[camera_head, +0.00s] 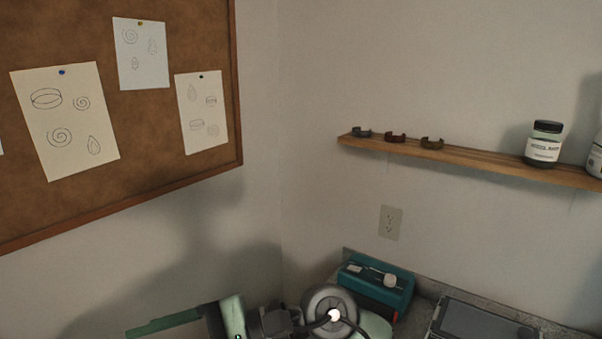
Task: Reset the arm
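I cannot make out either of my grippers in the head view. Low in the middle, a cluster of parts is cut off by the bottom edge. It has a green angled piece (232,316), dark mechanical parts (274,321) and a round grey part (321,300) with a bright spot. I cannot tell whether any of these belong to my arms. No object is seen held.
A teal box (358,279) and a dark grey flat-topped device (480,322) sit on the worktop at the lower right. A wooden shelf (470,158) above holds several small items and a jar (544,146). A corkboard (200,110) hangs at left.

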